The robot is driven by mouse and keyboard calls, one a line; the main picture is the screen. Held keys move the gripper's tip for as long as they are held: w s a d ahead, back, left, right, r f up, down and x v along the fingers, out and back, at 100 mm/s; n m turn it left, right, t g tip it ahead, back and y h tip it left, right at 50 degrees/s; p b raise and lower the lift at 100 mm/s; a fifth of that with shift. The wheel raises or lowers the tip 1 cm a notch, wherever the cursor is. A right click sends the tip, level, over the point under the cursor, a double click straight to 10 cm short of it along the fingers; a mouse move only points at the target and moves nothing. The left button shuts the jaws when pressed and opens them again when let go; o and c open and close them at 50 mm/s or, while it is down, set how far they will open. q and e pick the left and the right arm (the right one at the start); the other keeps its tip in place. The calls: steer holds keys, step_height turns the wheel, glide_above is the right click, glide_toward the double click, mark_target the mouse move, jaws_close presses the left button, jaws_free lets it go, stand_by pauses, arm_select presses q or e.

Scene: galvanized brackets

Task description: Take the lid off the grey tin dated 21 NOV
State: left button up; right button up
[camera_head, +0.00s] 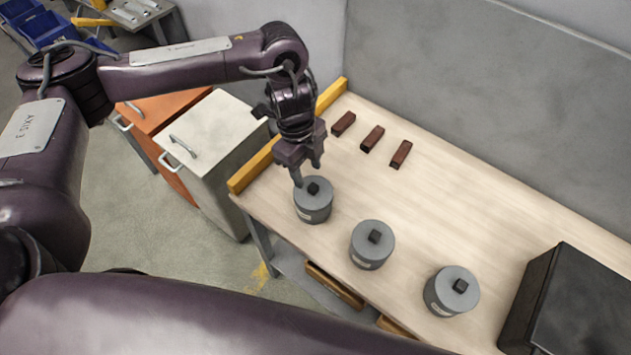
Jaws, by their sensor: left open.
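Three round grey tins stand in a slanting row on the wooden table: a left tin (313,207), a middle tin (371,252) and a right tin (446,297). Each has a grey lid with a dark square knob on top and a small pale label low on its side. The labels are too small to read, so I cannot tell which tin is dated 21 NOV. My left gripper (307,174) points down at the left tin, its jaws open and empty close above the lid's knob (313,188). I cannot tell whether a finger touches the lid. My right gripper is not in view.
Three dark red-brown blocks (372,139) lie behind the tins. A black box (580,310) stands at the right. A yellow strip (252,168) edges the table's left end, beside a white cabinet (212,150). Bare tabletop (470,210) lies between blocks and box.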

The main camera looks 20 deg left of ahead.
mark_target(313, 186)
arm_select(q)
steer(key=shift+s+d+f, duration=0.15)
steer(key=shift+f, duration=0.2)
steer(key=f, duration=0.1)
steer(key=f+p, duration=0.1)
steer(key=f, duration=0.1)
steer(key=d+f+p, duration=0.1)
steer(key=f, duration=0.1)
steer(key=shift+w, duration=0.3)
steer(key=shift+s, duration=0.1)
steer(key=shift+c, duration=0.8)
jaws_close()
steer(key=shift+r, duration=0.1)
